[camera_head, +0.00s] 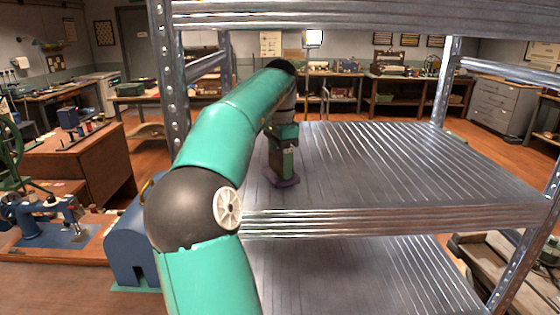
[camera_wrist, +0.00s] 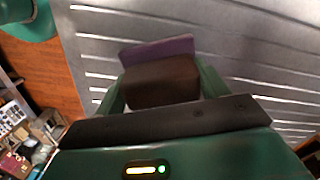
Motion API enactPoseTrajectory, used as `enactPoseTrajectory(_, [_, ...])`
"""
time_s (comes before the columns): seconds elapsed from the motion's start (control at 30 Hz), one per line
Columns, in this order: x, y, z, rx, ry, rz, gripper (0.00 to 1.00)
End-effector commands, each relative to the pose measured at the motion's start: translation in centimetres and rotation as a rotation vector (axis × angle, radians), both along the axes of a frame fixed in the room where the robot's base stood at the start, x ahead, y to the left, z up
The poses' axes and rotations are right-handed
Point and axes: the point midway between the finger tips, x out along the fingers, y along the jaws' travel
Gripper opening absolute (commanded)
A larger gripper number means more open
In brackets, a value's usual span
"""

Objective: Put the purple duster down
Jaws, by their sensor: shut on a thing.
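The purple duster (camera_head: 284,181) is at the left end of the middle metal shelf (camera_head: 370,170), low under my gripper (camera_head: 283,170). In the wrist view its purple part (camera_wrist: 157,50) shows beyond a dark brown block (camera_wrist: 160,83), which sits between the two green fingers of my gripper (camera_wrist: 160,90). My gripper is shut on the duster and points down. The duster looks at or very near the shelf surface; I cannot tell whether it touches.
The rest of the middle shelf is bare. An upper shelf (camera_head: 350,18) lies above and a lower shelf (camera_head: 350,275) below. A metal post (camera_head: 168,80) stands close left of my arm. Desks with machines stand farther left.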

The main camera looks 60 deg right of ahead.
Motion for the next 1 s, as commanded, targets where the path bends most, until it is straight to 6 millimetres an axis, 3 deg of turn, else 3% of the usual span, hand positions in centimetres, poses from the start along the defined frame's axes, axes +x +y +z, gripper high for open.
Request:
enactPoseTrajectory(0.1, [0.0,0.0,-0.3,0.000,0.000,-0.001,0.54])
enactPoseTrajectory(0.13, [0.0,0.0,-0.3,0.000,0.000,-0.001,0.74])
enactPoseTrajectory(0.23, [0.0,0.0,-0.3,0.000,0.000,-0.001,0.94])
enactPoseTrajectory(0.6, [0.0,0.0,0.2,-0.001,0.000,-0.001,0.94])
enactPoseTrajectory(1.0, [-0.1,-0.1,6.1,-0.002,0.001,-0.002,0.94])
